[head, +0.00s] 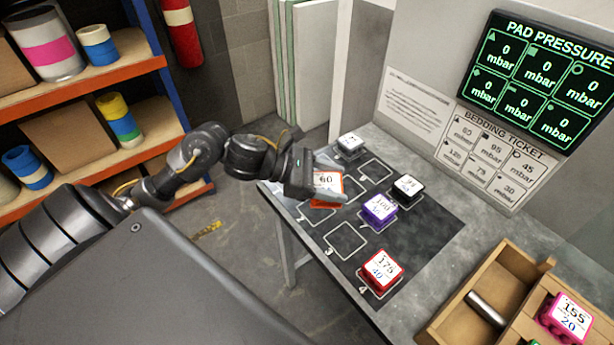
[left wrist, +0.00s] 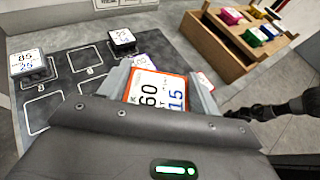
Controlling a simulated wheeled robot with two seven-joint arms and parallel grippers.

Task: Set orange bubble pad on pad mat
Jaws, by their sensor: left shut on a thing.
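The orange bubble pad (head: 326,187), its white label reading 60, is between the fingers of my left gripper (head: 322,190). The left wrist view shows its label face (left wrist: 155,90) and orange rim, with my left gripper (left wrist: 160,88) shut on its sides. The pad is over the back-left part of the dark pad mat (head: 420,228), which has white outlined squares. I cannot tell whether the pad touches the mat. A dark arm, apparently my right one, shows at the right of the left wrist view; its gripper is unclear.
The mat holds a grey pad (head: 351,146), a black pad (head: 406,190), a purple pad (head: 379,211) and a red pad (head: 381,271). A wooden tray (head: 454,309) holds a metal cylinder (head: 487,309) and a pink pad (head: 566,318). Orange shelves (head: 90,104) stand at left.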

